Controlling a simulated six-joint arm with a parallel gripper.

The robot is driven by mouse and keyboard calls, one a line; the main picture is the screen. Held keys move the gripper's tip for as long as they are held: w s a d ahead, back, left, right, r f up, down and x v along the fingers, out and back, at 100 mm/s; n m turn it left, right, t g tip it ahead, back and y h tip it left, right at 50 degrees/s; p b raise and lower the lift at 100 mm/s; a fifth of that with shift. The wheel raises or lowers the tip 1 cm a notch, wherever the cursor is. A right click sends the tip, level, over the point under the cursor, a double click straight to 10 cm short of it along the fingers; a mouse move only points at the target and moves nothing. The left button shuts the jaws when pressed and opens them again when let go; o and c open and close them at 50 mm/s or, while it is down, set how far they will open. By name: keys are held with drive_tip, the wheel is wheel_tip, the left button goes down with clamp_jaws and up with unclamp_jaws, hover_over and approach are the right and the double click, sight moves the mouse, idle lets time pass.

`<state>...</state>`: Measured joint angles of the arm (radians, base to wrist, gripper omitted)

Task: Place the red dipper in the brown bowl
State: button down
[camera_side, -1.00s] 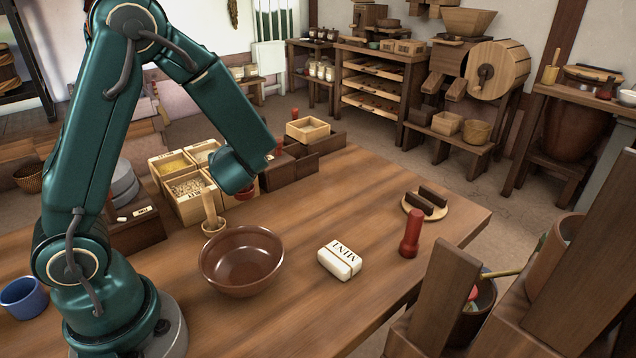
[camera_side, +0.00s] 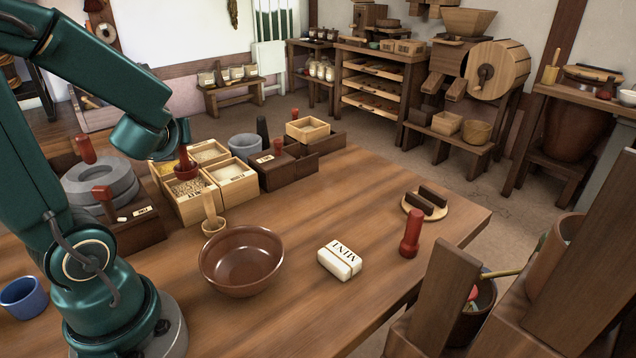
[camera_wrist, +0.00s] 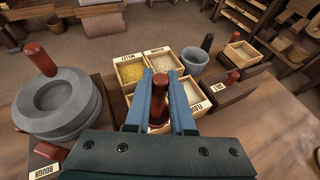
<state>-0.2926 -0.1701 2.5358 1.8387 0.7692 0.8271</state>
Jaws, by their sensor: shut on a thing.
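My gripper (camera_side: 180,146) is shut on the red dipper (camera_side: 186,166), holding it over the wooden grain boxes at the back left of the table. In the wrist view the dipper's red-brown handle (camera_wrist: 159,88) stands between the two blue-grey fingers; its lower end is partly hidden. I cannot tell how high its lower end is above the boxes. The brown bowl (camera_side: 241,284) stands on the table in front of the boxes, right of and nearer than my gripper in the side view. It looks empty and is not visible in the wrist view.
The wooden grain boxes (camera_side: 190,206) stand below my gripper. A wooden scoop (camera_side: 210,206) stands between them and the bowl. A stone quern (camera_side: 100,182) is to the left.

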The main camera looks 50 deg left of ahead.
drive_tip(key=s+d+r+n+g+y, duration=0.2)
drive_tip(key=s+d+r+n+g, duration=0.25)
drive_tip(key=d+n+g, duration=0.2)
drive_tip(key=w+d+f+m+t, duration=0.1)
drive_tip(key=w+d+f, duration=0.2)
drive_tip(key=d+f, duration=0.3)
drive_tip(key=w+d+f+m, duration=0.1)
drive_tip(key=w+d+f, duration=0.3)
drive_tip(key=d+f, duration=0.2)
drive_tip(key=shift+w+d+t+h, duration=0.25)
drive_tip(key=shift+d+t+h, duration=0.1)
drive_tip(key=shift+d, duration=0.6)
drive_tip(key=shift+f, duration=0.1)
